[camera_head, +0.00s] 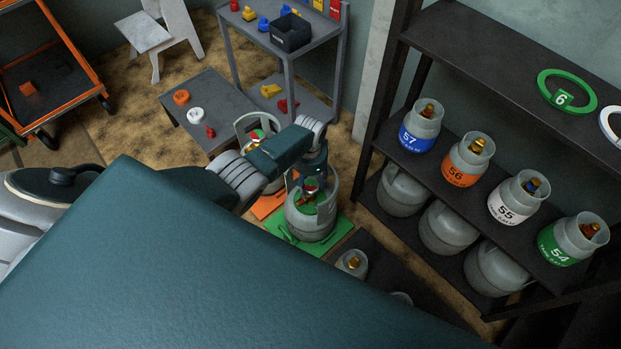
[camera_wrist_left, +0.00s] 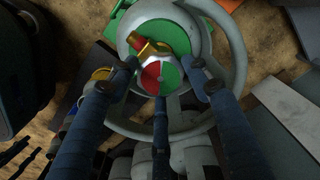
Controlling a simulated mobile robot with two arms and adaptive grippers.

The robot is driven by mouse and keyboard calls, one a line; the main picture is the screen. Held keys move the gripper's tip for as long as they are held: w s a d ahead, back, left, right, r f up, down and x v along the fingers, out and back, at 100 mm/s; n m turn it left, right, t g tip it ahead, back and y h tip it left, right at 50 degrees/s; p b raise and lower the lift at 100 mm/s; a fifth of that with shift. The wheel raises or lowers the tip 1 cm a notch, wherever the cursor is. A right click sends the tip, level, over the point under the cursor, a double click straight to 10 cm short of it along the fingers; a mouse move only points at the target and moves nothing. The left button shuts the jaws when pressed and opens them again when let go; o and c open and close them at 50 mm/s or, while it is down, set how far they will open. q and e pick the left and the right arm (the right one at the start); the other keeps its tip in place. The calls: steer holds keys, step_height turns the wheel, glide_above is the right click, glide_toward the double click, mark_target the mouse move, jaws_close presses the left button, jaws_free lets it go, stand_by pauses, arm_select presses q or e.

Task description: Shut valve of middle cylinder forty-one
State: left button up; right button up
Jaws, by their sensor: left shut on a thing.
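A grey gas cylinder (camera_head: 312,222) with a collar around its top stands upright on a green scale (camera_head: 290,243). No number is readable on it, so I cannot tell whether it is forty-one. My left gripper (camera_head: 313,186) reaches down into the collar. In the left wrist view, its blue-grey fingers (camera_wrist_left: 160,72) are shut around a red, green and white valve knob (camera_wrist_left: 152,78). A brass valve body (camera_wrist_left: 147,46) shows beside the knob, above the cylinder's green top. My right gripper is not in view.
Another cylinder (camera_head: 258,150) stands on an orange scale (camera_head: 268,207), just behind my left arm. A smaller cylinder top (camera_head: 352,263) shows in front. A dark shelf (camera_head: 480,50) with numbered cylinders stands at right. A low grey table (camera_head: 225,105) stands behind.

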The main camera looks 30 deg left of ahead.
arm_select(q)
steer(key=shift+s+f+m, duration=0.25)
steer(key=shift+s+m, duration=0.25)
steer(key=shift+m, duration=0.5)
steer(key=m, duration=0.4)
steer(key=shift+a+b, duration=0.25)
steer(key=shift+b, duration=0.05)
steer(key=shift+w+a+m, duration=0.1)
steer(key=shift+m, duration=0.7)
steer(key=shift+a, duration=0.15)
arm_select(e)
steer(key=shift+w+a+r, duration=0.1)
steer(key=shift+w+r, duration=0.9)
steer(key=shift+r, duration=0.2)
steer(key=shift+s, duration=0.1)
arm_select(q)
steer(key=o, duration=1.2)
steer(key=shift+r, duration=0.1)
steer(key=shift+c, duration=0.2)
steer(key=shift+w, duration=0.15)
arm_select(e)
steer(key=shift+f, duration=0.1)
arm_select(q)
steer(key=shift+w+r, duration=0.1)
steer(key=shift+r, duration=0.05)
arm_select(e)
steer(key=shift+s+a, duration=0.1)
